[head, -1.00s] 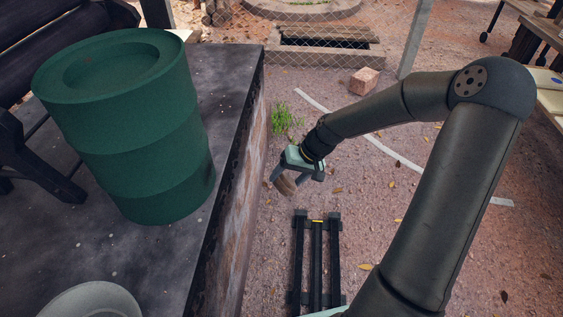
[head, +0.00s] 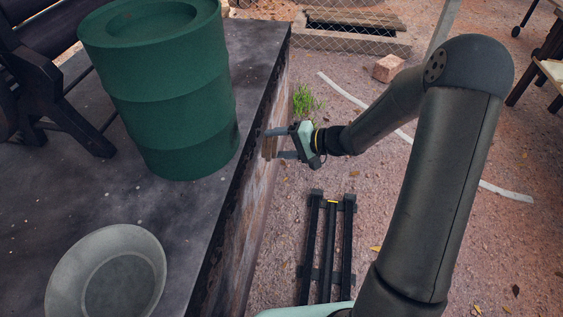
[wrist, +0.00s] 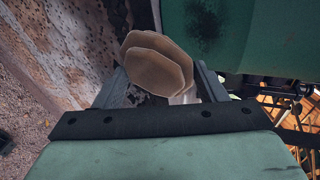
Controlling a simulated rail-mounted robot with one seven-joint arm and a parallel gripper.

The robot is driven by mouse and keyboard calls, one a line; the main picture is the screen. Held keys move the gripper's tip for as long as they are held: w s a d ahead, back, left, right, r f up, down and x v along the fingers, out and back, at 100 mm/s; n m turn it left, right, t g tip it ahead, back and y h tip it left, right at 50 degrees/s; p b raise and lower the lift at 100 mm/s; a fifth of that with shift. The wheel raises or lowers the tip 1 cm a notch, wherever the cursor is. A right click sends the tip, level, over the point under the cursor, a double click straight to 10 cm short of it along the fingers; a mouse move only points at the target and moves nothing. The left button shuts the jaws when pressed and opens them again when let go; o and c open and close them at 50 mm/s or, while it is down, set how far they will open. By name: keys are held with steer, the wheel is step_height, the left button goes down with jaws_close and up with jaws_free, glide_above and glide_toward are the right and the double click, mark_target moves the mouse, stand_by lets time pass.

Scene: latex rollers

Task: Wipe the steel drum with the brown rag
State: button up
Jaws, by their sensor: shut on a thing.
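The green steel drum (head: 160,95) stands upright on the dark slab at the left. It also fills the upper right of the wrist view (wrist: 275,42), with a dark smudge (wrist: 205,25) on its side. My gripper (head: 272,144) is just off the slab's right edge, right of the drum, pointing left towards it. It is shut on the brown rag (wrist: 155,68), a folded, layered pad between the fingers. In the head view the rag (head: 269,149) is small and partly hidden by the fingers. The rag looks apart from the drum.
The dark slab (head: 100,205) has a raised edge close to my gripper. A grey bowl (head: 112,272) sits on it in front of the drum. Dark wooden furniture (head: 60,105) stands left of the drum. Gravel (head: 400,185) on the right is open, with a brick (head: 388,68) farther back.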

steer(key=shift+w+a+p, duration=0.1)
steer(key=shift+w+a, duration=0.15)
steer(key=shift+a, duration=0.7)
steer(key=shift+w+a+p, duration=0.15)
steer(key=shift+w+a, duration=0.15)
steer(key=shift+a, duration=0.6)
steer(key=shift+w+a+p, duration=0.1)
steer(key=shift+w+a, duration=0.15)
steer(key=shift+a, duration=0.7)
steer(key=shift+w+a+b, duration=0.15)
steer(key=shift+a+b, duration=0.25)
steer(key=shift+a, duration=0.05)
step_height(320, 180, up, 7)
steer(key=shift+a+r+p, duration=0.1)
steer(key=shift+r+p, duration=0.05)
steer(key=shift+p, duration=0.55)
steer(key=shift+a+b, duration=0.1)
steer(key=shift+b, duration=0.4)
step_height(320, 180, down, 4)
steer(key=b, duration=0.4)
steer(key=shift+w+a+r+b, duration=0.1)
steer(key=shift+a+r+b, duration=0.05)
steer(key=shift+b, duration=0.25)
steer(key=shift+c, duration=0.2)
